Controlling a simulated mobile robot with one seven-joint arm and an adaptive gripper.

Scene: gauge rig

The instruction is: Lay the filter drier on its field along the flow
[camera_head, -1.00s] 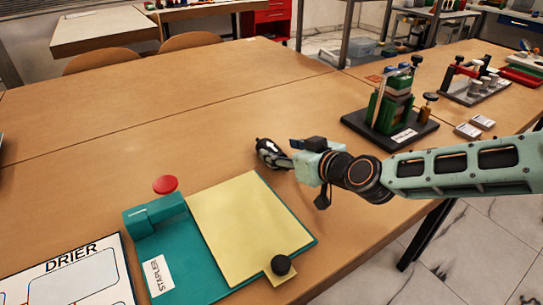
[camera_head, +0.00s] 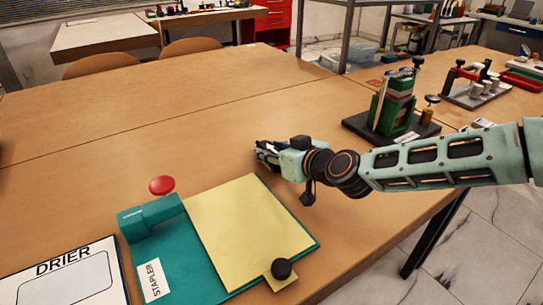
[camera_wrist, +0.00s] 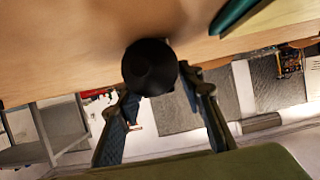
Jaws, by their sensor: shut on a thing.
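My gripper (camera_head: 264,152) is above the table behind the yellow pad. In the wrist view its fingers (camera_wrist: 160,95) are shut on a black, round-ended thing (camera_wrist: 150,66), seen end-on. It may be the filter drier; its length and any flow mark are hidden. The DRIER board (camera_head: 112,252), white with a black border, lies at the lower left and is cut off by the frame. An outlined field (camera_head: 65,282) on it is partly visible and looks empty. The gripper is well to the right of this board.
A teal stapler base (camera_head: 172,262) with a red knob (camera_head: 162,185) and a yellow pad (camera_head: 245,225) lies between board and gripper. A black knob (camera_head: 281,268) stands at its front corner. A green rig (camera_head: 394,103) stands behind my arm. The table's middle is clear.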

